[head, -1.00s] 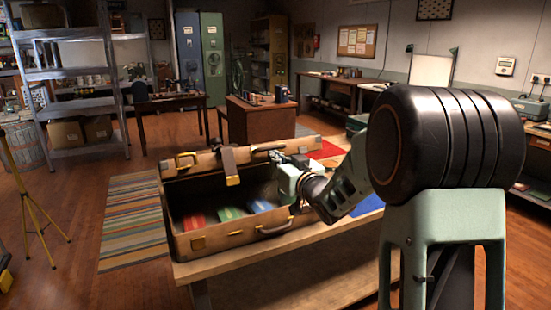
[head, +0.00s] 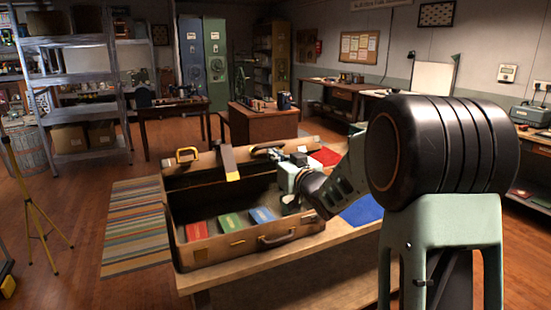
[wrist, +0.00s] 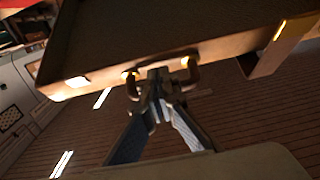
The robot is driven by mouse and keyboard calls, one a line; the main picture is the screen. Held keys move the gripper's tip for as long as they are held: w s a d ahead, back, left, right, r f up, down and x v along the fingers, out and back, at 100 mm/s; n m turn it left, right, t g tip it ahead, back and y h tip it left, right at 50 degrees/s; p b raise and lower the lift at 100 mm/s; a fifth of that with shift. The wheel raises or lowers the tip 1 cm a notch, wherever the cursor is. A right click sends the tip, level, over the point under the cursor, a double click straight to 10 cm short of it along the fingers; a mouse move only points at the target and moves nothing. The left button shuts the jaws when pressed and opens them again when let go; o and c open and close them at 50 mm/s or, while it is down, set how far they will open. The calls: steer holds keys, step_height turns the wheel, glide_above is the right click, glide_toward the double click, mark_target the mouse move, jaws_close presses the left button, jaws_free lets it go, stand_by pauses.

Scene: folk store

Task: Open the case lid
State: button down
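The brown case (head: 245,243) sits on a wooden bench with its lid (head: 205,161) standing raised above the open base. My gripper (head: 282,163) is at the right part of the lid's front edge, by the lid handle (head: 266,148). In the wrist view, the gripper's fingertips (wrist: 158,78) are close together around the lid handle (wrist: 190,76), and the lid's underside (wrist: 130,30) fills the top.
The bench top (head: 300,261) is bare in front of the case. A blue mat (head: 362,210) lies right of it, beside my arm. A striped rug (head: 136,225) and yellow tripod (head: 38,205) are on the left floor. A wooden desk (head: 262,125) stands behind.

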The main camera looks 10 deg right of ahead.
steer(key=shift+w+r, duration=0.15)
steer(key=shift+r, duration=0.1)
steer(key=shift+w+a+r+p, duration=0.15)
steer(key=shift+w+r+p, duration=0.25)
steer(key=shift+r, duration=0.15)
steer(key=shift+w+a+r+p, duration=0.1)
steer(key=shift+w+r+p, duration=0.25)
steer(key=shift+r, duration=0.2)
steer(key=shift+s, duration=0.1)
stand_by(0.4)
steer(key=b, duration=0.1)
glide_toward(272, 144)
steer(key=shift+s+d+r, duration=0.1)
steer(key=shift+s, duration=0.6)
